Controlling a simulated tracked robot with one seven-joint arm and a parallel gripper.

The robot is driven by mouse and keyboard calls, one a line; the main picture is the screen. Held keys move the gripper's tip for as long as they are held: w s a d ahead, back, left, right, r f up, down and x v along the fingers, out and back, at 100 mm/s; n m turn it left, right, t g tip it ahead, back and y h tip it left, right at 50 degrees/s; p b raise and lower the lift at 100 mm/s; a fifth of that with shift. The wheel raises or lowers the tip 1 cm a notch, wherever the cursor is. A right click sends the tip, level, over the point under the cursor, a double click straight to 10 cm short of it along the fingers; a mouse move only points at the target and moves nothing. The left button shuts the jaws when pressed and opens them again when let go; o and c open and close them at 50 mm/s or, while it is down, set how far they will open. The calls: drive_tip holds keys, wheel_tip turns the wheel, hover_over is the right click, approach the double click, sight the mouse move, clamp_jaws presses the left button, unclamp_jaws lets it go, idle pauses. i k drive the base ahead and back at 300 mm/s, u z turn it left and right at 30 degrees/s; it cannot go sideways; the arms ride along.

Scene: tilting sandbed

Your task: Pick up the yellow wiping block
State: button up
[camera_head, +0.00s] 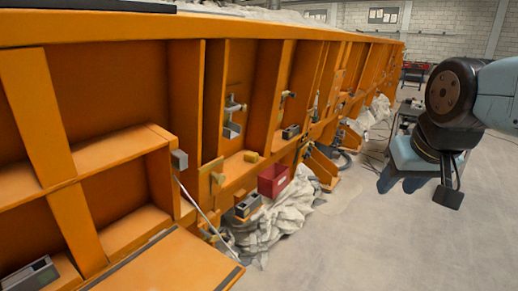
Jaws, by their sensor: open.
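The yellow wiping block (251,156) is a small block lying on a ledge of the orange sandbed frame (237,168), left of the middle of the view. It sits above and left of a red bin. My gripper (416,186) hangs at the right side of the view, over the grey floor, well to the right of the block and apart from it. It is open, and nothing shows between its dark fingers. Its far side is partly hidden by my wrist.
The red bin (273,180) is fixed low on the frame, above crumpled grey sheeting (275,222). Small metal fittings (232,130) jut from the uprights near the block. An orange panel (165,265) fills the lower left. The grey floor (345,235) is clear between the frame and my arm.

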sight(251, 157)
drive_tip(key=u, duration=0.3)
drive_tip(key=i, duration=1.3)
drive_tip(key=u, duration=0.4)
